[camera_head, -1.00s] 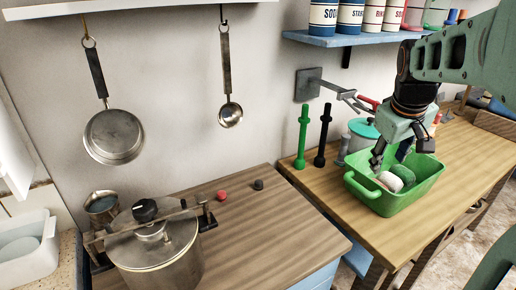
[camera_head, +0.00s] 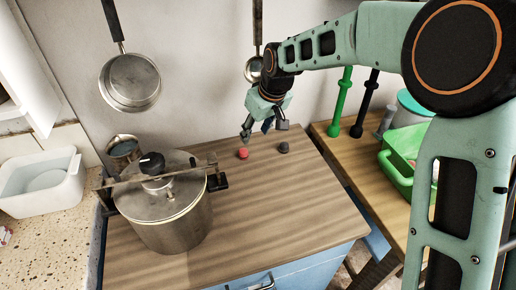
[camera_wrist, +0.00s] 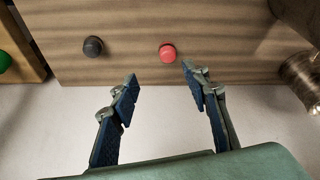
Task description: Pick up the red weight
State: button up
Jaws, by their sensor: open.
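The red weight (camera_head: 243,153) is a small round knob-like piece on the wooden counter, near the wall. In the wrist view the red weight (camera_wrist: 167,52) lies ahead of the fingertips, between their lines and nearer the right finger. My gripper (camera_head: 264,128) is open and empty, above the counter close to the red weight. In the wrist view my gripper (camera_wrist: 160,82) shows its two blue-padded fingers spread apart. The red weight is apart from both fingers there.
A black weight (camera_head: 283,147) stands to the right of the red one. A metal pot (camera_head: 168,215) with a clamped lid stands to the left. A green tub (camera_head: 396,172) is on the right-hand table. A pan (camera_head: 130,82) hangs on the wall. The counter's front is clear.

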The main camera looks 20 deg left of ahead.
jog(key=a, duration=0.1)
send_near(243, 150)
jog(key=shift+d+x, duration=0.25)
jog(key=shift+x, duration=4.05)
jog(key=shift+a, duration=0.1)
grip_shut()
jog(key=shift+r, duration=0.1)
